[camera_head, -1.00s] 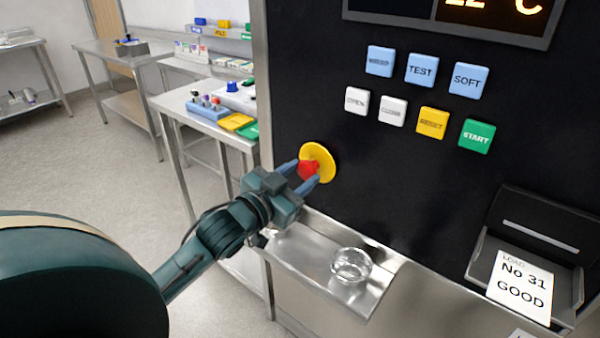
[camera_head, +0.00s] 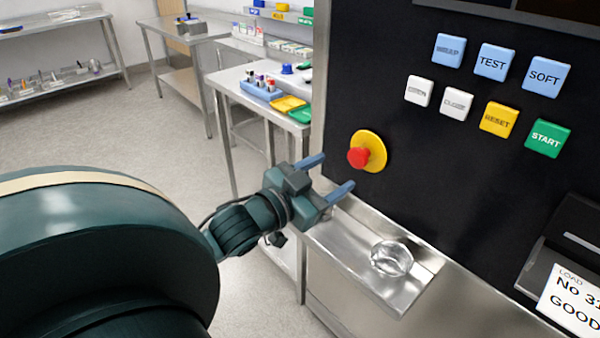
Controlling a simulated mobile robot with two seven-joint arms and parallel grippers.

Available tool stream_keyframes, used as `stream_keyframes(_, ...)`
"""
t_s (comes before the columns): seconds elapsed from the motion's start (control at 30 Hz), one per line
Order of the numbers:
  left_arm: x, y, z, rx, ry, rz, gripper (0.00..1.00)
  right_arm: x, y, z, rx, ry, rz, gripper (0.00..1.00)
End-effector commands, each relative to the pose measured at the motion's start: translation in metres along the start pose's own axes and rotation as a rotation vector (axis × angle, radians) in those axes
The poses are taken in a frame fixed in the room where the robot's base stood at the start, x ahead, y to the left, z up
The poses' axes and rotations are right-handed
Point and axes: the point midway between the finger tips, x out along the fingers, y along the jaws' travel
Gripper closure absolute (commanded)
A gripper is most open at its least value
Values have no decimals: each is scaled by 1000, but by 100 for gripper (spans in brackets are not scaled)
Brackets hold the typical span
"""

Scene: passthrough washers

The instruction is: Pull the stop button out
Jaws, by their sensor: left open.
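The red stop button (camera_head: 357,158) sits on a round yellow plate (camera_head: 375,146) on the black panel (camera_head: 440,190). The red head stands out from the plate. My left gripper (camera_head: 333,173) is open and empty, below and left of the button. Its two blue fingers point toward the panel and are apart from the button. My right gripper is not in view.
A steel shelf (camera_head: 345,247) with a clear glass dish (camera_head: 391,258) juts out below the button. Panel buttons, including TEST (camera_head: 494,63) and START (camera_head: 547,138), are up and right. A card (camera_head: 575,300) stands in a black holder at the lower right.

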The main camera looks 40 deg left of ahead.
Motion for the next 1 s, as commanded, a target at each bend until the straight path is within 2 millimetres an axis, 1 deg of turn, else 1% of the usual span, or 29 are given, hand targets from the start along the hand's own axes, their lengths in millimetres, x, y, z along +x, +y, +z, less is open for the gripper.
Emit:
stream_keyframes(0.03, -11, 1, 3, -2, -6, 0, 40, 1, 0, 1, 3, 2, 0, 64)
stream_keyframes(0.2, -39, 1, 2, -3, -5, 1, 40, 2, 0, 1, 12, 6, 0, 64)
stream_keyframes(0.27, -48, 1, 2, -2, -5, 0, 40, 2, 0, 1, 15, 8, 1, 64)
stream_keyframes(0.33, -56, 0, -1, -5, -6, 0, 40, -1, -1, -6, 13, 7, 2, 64)
stream_keyframes(0.4, -63, 0, -1, -4, -5, 0, 40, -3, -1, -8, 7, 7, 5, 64)
stream_keyframes(0.6, -73, 0, 0, -2, -2, 0, 40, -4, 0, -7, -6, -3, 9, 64)
stream_keyframes(0.77, -74, 0, 0, -1, 1, 0, 40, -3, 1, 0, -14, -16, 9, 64)
stream_keyframes(1.0, -74, 0, 0, -1, 0, 0, 40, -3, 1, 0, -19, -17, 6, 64)
